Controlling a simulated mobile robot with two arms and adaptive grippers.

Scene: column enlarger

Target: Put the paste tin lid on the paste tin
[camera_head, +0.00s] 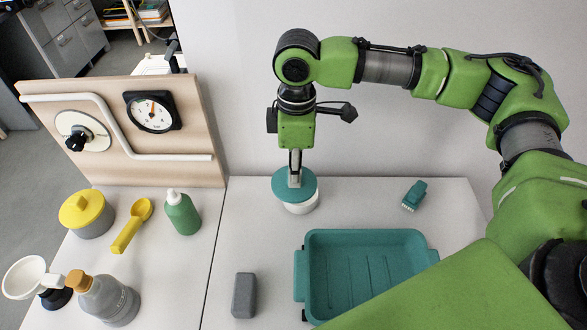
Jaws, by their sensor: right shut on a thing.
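The paste tin lid (282,190) is a round teal disc in the middle of the head view. My right gripper (294,180) points down and is shut on the lid's top from above. The paste tin (302,208) is a white round tin directly below the lid, standing upright on the table. The lid covers the tin's top and looks set slightly to the left of it. I cannot tell whether the lid touches the rim or is just above it. My left gripper is not in view.
A teal tray (365,235) lies at the front right, with a small teal brush (414,195) behind it. A grey block (244,295) lies left of the tray. A yellow-lidded pot (88,215), yellow scoop (132,225), green bottle (183,213), glass bottle (108,300) and funnel (30,278) stand left.

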